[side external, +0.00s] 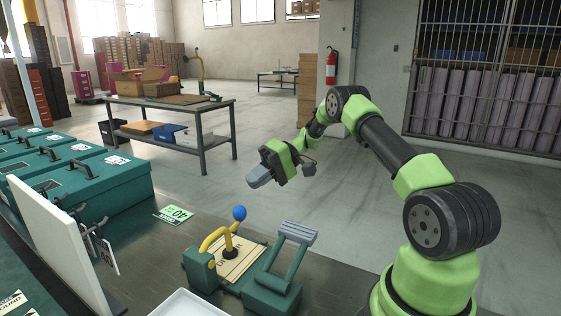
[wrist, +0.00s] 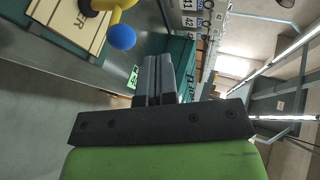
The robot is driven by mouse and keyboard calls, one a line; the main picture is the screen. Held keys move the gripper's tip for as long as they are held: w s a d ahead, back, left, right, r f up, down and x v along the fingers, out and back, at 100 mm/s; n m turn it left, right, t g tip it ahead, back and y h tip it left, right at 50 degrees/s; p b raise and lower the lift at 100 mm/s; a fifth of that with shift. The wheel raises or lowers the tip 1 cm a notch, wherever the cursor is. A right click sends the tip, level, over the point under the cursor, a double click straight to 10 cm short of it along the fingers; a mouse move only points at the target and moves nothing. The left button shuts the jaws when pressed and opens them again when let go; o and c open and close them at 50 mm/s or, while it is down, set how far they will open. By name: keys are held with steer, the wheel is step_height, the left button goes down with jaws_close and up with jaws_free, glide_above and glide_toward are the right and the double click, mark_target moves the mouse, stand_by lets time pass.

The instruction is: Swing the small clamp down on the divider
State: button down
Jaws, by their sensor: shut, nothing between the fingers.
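The small clamp (side external: 213,238) has a bent yellow arm and a blue ball knob (side external: 239,213). It stands on a teal base, with its dark foot over the pale wooden divider (side external: 243,264); I cannot tell whether the foot touches. The divider carries dark lettering, partly hidden by the clamp. In the wrist view the blue knob (wrist: 122,37) and divider (wrist: 65,20) show at upper left. My gripper (side external: 257,178) is shut and empty, up and behind the knob in the side view, apart from it. Its grey fingers (wrist: 152,75) lie together in the wrist view.
A teal lever with a grey ribbed pad (side external: 296,232) stands raised right of the divider. Teal boxes (side external: 90,185) and a white upright panel (side external: 55,245) are at left. A green card (side external: 173,214) lies on the bench. A white tray (side external: 190,304) is in front.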

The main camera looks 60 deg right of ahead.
steer(key=v, duration=0.8)
steer(key=shift+s+d+f, duration=0.2)
steer(key=shift+d+f, duration=0.05)
steer(key=shift+d, duration=0.3)
steer(key=s+a+r+g+h, duration=0.35)
steer(key=a+r+h, duration=0.25)
steer(key=a+r, duration=0.95)
steer(key=s+a+f+t+h, duration=0.1)
steer(key=s+a+t+h, duration=0.1)
steer(key=s+a, duration=0.3)
steer(key=s+a+f+t+h, duration=0.1)
steer(key=s+a+t, duration=0.2)
steer(key=s, duration=0.7)
steer(key=shift+a+h, duration=0.4)
steer(key=shift+a, duration=0.45)
